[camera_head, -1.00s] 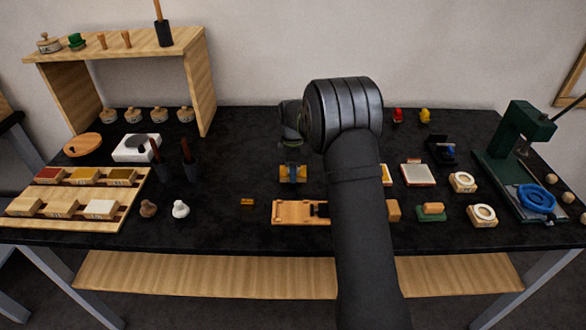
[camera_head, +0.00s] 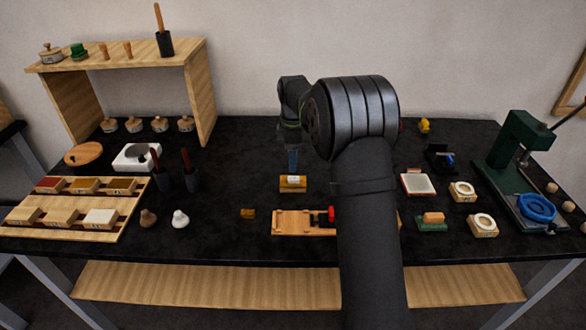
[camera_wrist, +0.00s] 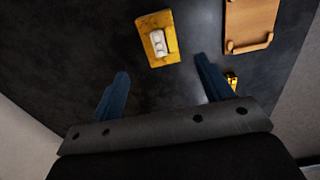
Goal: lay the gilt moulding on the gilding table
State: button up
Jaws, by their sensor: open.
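A small pale, bumpy piece (camera_wrist: 158,43) lies on a yellow block (camera_wrist: 171,56) on the black bench; the block also shows in the head view (camera_head: 293,187). A small shiny gold piece (camera_head: 248,214) lies apart on the bench, left of a wooden board; it also shows in the wrist view (camera_wrist: 232,80). The frames do not make certain which piece is the moulding or which support is the gilding table. My gripper (camera_wrist: 162,68) has blue fingers spread wide and empty. In the head view it is above and just behind the yellow block, clear of it.
The wooden board (camera_head: 292,224) with a red knob (camera_head: 331,214) is close in front; my arm hides its right end. Dark tool cups (camera_head: 192,178) and a colour rack (camera_head: 130,209) stand left. A green press (camera_head: 516,150) stands right.

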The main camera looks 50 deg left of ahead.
aim_at(293, 178)
notch_tip(293, 178, up, 2)
jog(key=shift+r, duration=0.25)
notch_tip(293, 178, down, 12)
jog(key=shift+f, duration=0.15)
jog(key=shift+r, duration=1.8)
